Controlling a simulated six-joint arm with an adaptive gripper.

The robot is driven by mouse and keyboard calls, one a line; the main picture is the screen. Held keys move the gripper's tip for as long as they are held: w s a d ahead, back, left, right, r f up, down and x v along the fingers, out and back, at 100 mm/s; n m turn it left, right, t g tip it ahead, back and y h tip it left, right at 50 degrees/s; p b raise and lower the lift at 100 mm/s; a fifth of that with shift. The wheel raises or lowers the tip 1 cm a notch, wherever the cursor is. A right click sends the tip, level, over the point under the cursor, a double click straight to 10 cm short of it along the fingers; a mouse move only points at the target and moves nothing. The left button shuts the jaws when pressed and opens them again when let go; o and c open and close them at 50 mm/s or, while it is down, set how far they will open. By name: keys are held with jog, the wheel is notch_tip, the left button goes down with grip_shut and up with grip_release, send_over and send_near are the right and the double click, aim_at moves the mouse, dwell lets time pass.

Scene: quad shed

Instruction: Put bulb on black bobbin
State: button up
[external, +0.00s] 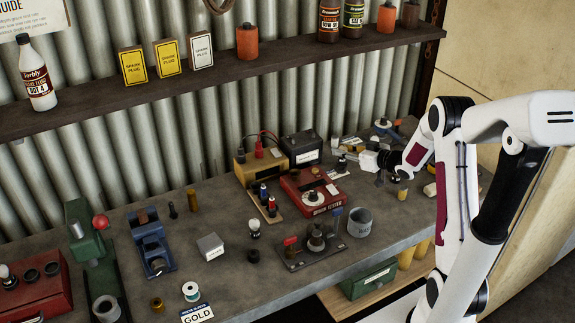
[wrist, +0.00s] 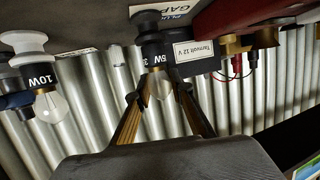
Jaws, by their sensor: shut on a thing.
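My gripper (wrist: 160,80) is shut on a bulb (wrist: 161,88), with clear glass between the fingers and a black collar marked 5W. In the wrist view the bench is at the top, so the bulb shows glass down. A black bobbin (wrist: 146,20) lines up with the collar and seems to meet it; I cannot tell whether the bulb's weight rests on it. In the external view my gripper (external: 362,159) is at the bench's back right, with a small black-and-white piece (external: 342,165) beside it. The held bulb is too small to make out there.
A 10W bulb (wrist: 46,98) on a white bobbin (wrist: 24,42) stands close beside my gripper. Another bulb (external: 254,229) is at mid bench. The corrugated wall (external: 190,130) is close behind.

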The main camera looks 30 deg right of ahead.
jog(key=shift+f, duration=0.1)
jog(key=o, duration=1.1)
jog(key=shift+s+r, duration=0.1)
jog(key=shift+r, duration=0.1)
jog(key=v, duration=1.1)
jog(key=shift+s+d, duration=0.2)
jog(key=shift+s, duration=0.15)
jog(key=shift+r, duration=0.15)
